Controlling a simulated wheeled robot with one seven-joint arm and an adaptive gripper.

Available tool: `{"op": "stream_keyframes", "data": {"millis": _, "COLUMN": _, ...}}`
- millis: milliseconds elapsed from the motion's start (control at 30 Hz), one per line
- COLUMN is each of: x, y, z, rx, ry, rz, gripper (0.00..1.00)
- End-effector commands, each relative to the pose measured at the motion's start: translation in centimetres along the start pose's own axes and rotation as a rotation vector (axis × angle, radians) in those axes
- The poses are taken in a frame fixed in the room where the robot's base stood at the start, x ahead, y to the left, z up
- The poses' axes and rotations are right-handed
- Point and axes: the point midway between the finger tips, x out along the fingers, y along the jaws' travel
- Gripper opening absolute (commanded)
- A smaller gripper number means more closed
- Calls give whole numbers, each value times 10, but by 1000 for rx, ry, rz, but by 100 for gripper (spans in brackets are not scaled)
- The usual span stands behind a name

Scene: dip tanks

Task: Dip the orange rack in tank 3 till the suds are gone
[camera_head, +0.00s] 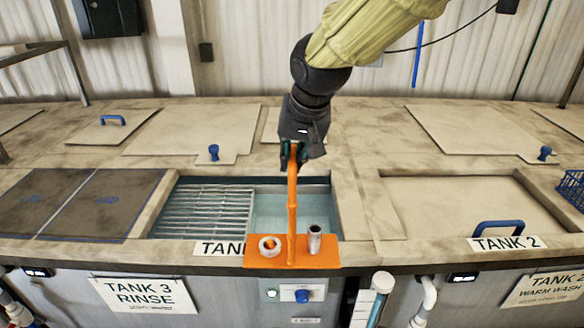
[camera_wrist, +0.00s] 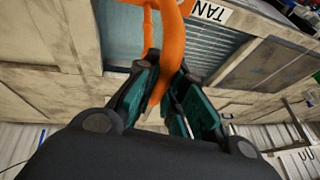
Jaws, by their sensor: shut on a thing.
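The orange rack (camera_head: 291,255) hangs upright from my gripper (camera_head: 297,150). My gripper is shut on the top of its orange handle, which also shows between the fingers in the wrist view (camera_wrist: 166,60). A light ring (camera_head: 269,246) and a grey metal cylinder (camera_head: 315,239) sit on the rack's plate. I cannot make out suds on them. The tank 3 opening (camera_head: 340,215) is uncovered on its right part, with pale water (camera_head: 270,208) inside. The rack shows in front of the tank's front edge and hides part of its label; its exact height over the rim is unclear.
A metal grating (camera_head: 205,210) covers the left part of the opening. Dark panels (camera_head: 75,200) lie left of it. Tank 2 has a lid with a blue handle (camera_head: 498,228), and a blue basket (camera_head: 573,188) stands at the right edge.

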Motion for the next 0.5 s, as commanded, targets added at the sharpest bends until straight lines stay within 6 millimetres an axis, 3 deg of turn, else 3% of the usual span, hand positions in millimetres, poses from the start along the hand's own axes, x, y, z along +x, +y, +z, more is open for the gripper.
{"op": "stream_keyframes", "data": {"millis": 500, "x": 17, "y": -1, "z": -52, "rx": 0, "ry": 4, "rz": -2, "gripper": 0}}
